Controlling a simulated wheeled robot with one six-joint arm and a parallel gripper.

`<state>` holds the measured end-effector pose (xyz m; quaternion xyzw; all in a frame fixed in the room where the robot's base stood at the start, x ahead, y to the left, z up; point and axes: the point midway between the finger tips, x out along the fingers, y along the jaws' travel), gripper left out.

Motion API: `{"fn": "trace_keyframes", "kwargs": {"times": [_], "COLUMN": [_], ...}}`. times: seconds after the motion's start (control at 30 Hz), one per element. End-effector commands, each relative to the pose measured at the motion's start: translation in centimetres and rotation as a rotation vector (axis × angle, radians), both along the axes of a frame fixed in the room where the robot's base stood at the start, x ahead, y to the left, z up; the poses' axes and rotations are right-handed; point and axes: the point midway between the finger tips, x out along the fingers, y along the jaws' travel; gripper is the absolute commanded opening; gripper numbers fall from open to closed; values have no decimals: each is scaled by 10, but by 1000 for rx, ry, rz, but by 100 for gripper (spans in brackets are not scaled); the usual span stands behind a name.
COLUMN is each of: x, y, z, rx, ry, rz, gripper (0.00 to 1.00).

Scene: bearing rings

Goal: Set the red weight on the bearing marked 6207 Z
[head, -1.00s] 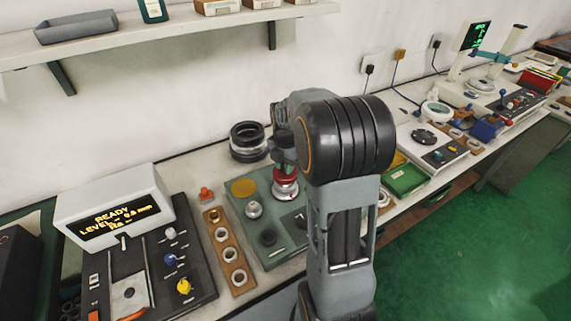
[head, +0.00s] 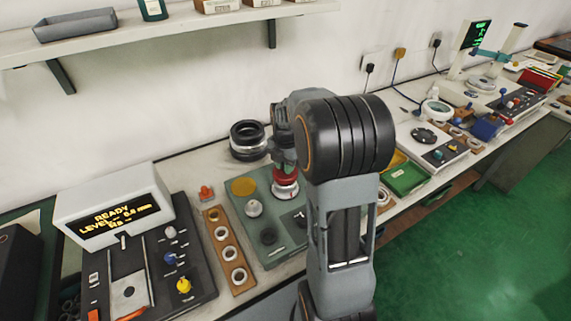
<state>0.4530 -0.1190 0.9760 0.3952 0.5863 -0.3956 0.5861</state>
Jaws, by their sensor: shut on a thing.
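The red weight (head: 286,174) is in my gripper (head: 285,166), which is shut on it, in the middle of the head view. The weight is upright, just above or on a pale metal ring-shaped piece (head: 285,191) on the green-grey plate (head: 285,248); I cannot tell whether they touch. My arm hides part of the plate's right side. Several bearing rings lie on a brown wooden strip (head: 228,263) to the left. I cannot read 6207 Z on any ring.
A stack of dark and silver rings (head: 248,141) stands by the wall. A console with a lit display (head: 113,215) is at left. A small orange piece (head: 206,193) stands by the strip. A green tray (head: 405,179) is right of my arm.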

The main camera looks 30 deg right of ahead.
Motion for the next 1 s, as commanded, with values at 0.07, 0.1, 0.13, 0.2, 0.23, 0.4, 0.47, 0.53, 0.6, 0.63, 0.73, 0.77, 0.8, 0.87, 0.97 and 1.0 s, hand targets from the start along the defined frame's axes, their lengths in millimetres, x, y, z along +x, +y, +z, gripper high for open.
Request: {"fn": "trace_keyframes", "kwargs": {"times": [0.07,0.1,0.13,0.2,0.23,0.4,0.47,0.53,0.6,0.63,0.73,0.77,0.8,0.87,0.97,1.0], "x": [0,0,0,0,0,0,0,0,0,0,0,0,0,0,0,0], "y": [0,0,0,0,0,0,0,0,0,0,0,0,0,0,0,0], "z": [1,1,1,1,1,-2,-3,-5,-7,-8,-10,-11,-11,-11,-11,-11], "rx": [0,0,0,0,0,0,-1,-1,-1,-1,-1,-1,-1,-1,-1,-1], "ry": [-2,-2,-2,-2,-2,-2,-1,-1,-1,-1,-1,-1,-1,-1,-1,-1], "rz": [0,0,0,0,0,0,0,0,0,0,0,0,0,0,0,0], "gripper": [0,0,0,0,0,0,0,0,0,0,0,0,0,0,0,0]}}
